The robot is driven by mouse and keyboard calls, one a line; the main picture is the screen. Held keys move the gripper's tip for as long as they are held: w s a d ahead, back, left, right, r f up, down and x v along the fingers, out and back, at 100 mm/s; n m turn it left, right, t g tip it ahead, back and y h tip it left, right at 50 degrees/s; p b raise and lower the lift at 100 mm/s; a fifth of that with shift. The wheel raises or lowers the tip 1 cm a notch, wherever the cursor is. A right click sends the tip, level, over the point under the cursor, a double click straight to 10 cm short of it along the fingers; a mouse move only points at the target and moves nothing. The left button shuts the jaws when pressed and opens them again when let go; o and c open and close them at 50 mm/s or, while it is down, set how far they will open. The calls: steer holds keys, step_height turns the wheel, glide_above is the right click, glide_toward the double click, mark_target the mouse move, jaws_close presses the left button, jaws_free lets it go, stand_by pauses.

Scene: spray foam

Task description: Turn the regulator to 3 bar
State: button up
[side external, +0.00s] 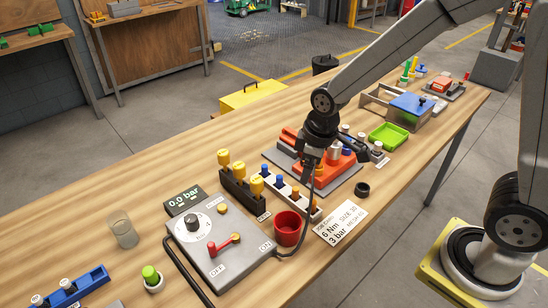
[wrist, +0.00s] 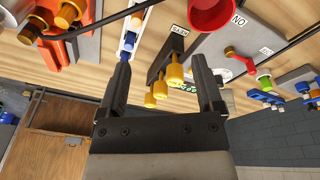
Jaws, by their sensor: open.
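The regulator is a grey box (side external: 228,262) on the bench in the side external view. It has a round white dial with a dark knob (side external: 192,223), a red lever (side external: 225,243) near OFF and ON labels, and a display (side external: 183,199) reading 0.0 bar. My gripper (side external: 311,172) is open and empty, above the orange-and-grey fixture, to the right of and apart from the regulator. In the wrist view my open gripper (wrist: 162,62) shows nothing held. The regulator box (wrist: 205,48) appears upside down at upper right, its dial partly hidden behind the right finger.
Yellow-topped pegs in a dark rack (side external: 238,188) and a red cup (side external: 289,228) stand between my gripper and the regulator. A job card (side external: 340,222) lists 3 bar. A clear glass (side external: 124,234) stands left of the regulator. A black hose runs from the box.

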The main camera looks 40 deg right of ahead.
steer(key=w+a+f+n+g, duration=0.1)
steer(key=w+a+n, duration=0.9)
steer(key=n+g, duration=0.1)
steer(key=n, duration=0.9)
glide_above(190, 218)
steer(key=d, duration=0.1)
step_height(190, 218, down, 4)
steer(key=shift+s+d, duration=0.1)
steer(key=shift+a+f+n, duration=0.15)
steer(key=shift+a+n, duration=0.25)
steer(key=shift+a, duration=0.2)
steer(key=shift+f, duration=3.9)
jaws_close()
